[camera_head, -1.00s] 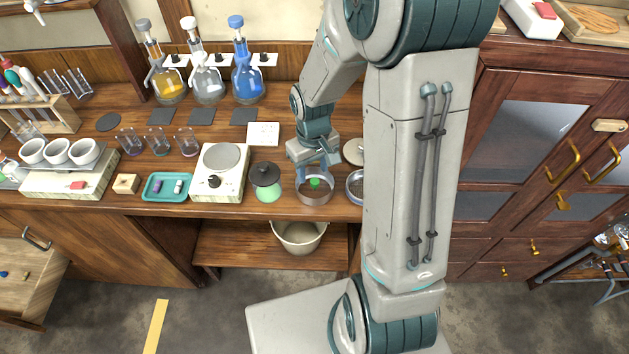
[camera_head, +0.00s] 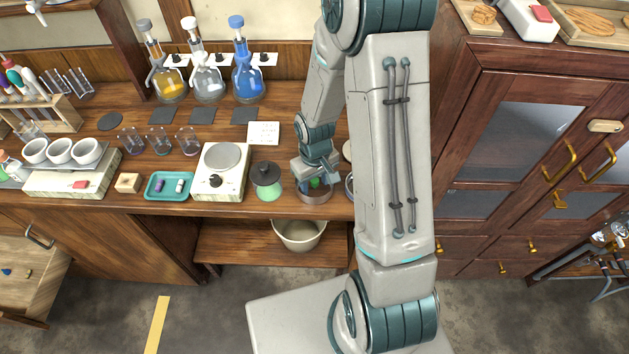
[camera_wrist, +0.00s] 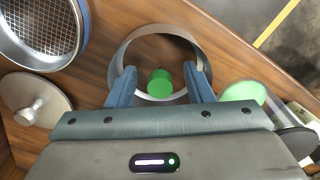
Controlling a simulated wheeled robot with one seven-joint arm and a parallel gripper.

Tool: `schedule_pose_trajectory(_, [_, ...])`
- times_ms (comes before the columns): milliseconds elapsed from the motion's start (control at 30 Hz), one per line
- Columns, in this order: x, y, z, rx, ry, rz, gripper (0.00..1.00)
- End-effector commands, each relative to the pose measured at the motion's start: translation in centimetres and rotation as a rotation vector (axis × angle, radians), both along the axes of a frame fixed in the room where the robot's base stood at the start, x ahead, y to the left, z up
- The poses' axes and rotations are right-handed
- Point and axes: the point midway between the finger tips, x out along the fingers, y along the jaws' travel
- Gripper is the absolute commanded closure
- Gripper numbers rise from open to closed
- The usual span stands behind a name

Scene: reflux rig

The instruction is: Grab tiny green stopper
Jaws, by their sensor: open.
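The tiny green stopper (camera_wrist: 160,84) sits inside a round metal ring or pan (camera_wrist: 133,47) on the wooden bench. In the head view the stopper (camera_head: 315,183) shows as a small green spot under my gripper, inside the metal ring (camera_head: 315,198). My gripper (camera_wrist: 160,80) is open, its two blue fingers on either side of the stopper, with gaps that look clear. The fingertips reach into the ring. In the head view my gripper (camera_head: 316,178) points down over the ring and partly hides it.
A green jar with a dark lid (camera_head: 266,182) stands close left of the ring. A mesh sieve (camera_wrist: 43,25) and a round lid with a knob (camera_wrist: 35,100) lie on the other side. A hot plate (camera_head: 219,170) and teal tray (camera_head: 168,186) stand further left.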

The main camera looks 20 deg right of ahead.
Motion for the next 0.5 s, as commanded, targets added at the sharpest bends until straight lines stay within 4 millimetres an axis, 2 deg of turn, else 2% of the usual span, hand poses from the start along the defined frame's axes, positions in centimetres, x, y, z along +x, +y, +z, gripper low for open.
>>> schedule_pose_trajectory(67, [-0.01, 0.00, 0.01, 0.000, 0.000, 0.000, 0.53])
schedule_pose_trajectory(233, [-0.01, -0.01, 0.02, 0.000, 0.000, 0.000, 1.00])
schedule_pose_trajectory(500, [0.00, -0.01, 0.04, 0.000, 0.000, 0.000, 1.00])
